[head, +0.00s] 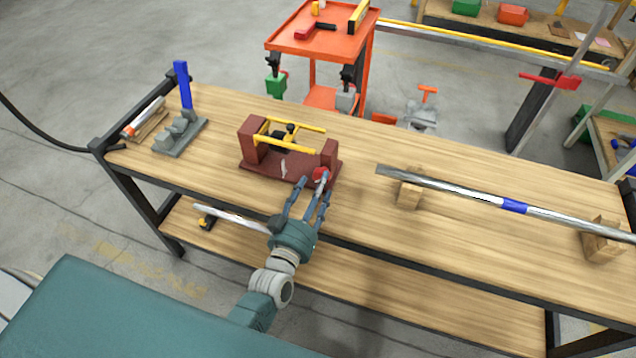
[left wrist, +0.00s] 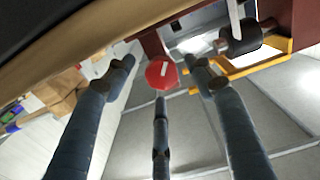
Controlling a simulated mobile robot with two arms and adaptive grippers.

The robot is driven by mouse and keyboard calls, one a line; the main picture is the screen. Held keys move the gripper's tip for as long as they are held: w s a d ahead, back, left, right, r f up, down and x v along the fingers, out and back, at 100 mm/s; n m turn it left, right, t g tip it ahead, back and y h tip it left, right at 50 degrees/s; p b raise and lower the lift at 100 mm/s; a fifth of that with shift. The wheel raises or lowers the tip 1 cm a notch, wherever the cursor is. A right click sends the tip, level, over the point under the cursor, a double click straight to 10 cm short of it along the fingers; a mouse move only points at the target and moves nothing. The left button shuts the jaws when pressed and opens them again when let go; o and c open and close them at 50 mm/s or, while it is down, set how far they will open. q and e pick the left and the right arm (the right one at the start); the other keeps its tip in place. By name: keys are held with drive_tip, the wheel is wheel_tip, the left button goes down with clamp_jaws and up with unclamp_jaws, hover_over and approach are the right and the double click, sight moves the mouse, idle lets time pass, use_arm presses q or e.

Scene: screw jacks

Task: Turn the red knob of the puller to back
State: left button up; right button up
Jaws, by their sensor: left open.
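The puller (head: 252,143) stands on the workbench, a dark red base with end blocks, two yellow rods and a black part between them. Its red knob (head: 320,174) is at the right, near end. My left gripper (head: 312,186) is open, with its fingers reaching from the near side to the knob. In the left wrist view the round red knob (left wrist: 161,74), with a white mark on its face, shows between the spread fingertips. I cannot tell whether any finger touches it. The puller's yellow frame (left wrist: 270,59) shows at right there. My right gripper is not in view.
On the bench (head: 352,204), a grey fixture (head: 180,136) with a blue handle stands at left. A long metal bar (head: 455,190) rests on wooden blocks at right. An orange cart (head: 330,42) stands behind. A rod (head: 232,218) lies on the lower shelf.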

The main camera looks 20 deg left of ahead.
use_arm(q)
drive_tip(key=shift+w, duration=0.65)
drive_tip(key=c, duration=1.1)
drive_tip(key=n, duration=0.4)
drive_tip(key=shift+s+d+f, duration=0.1)
drive_tip(key=shift+f, duration=0.1)
drive_tip(key=o, duration=1)
drive_tip(key=shift+o, duration=0.5)
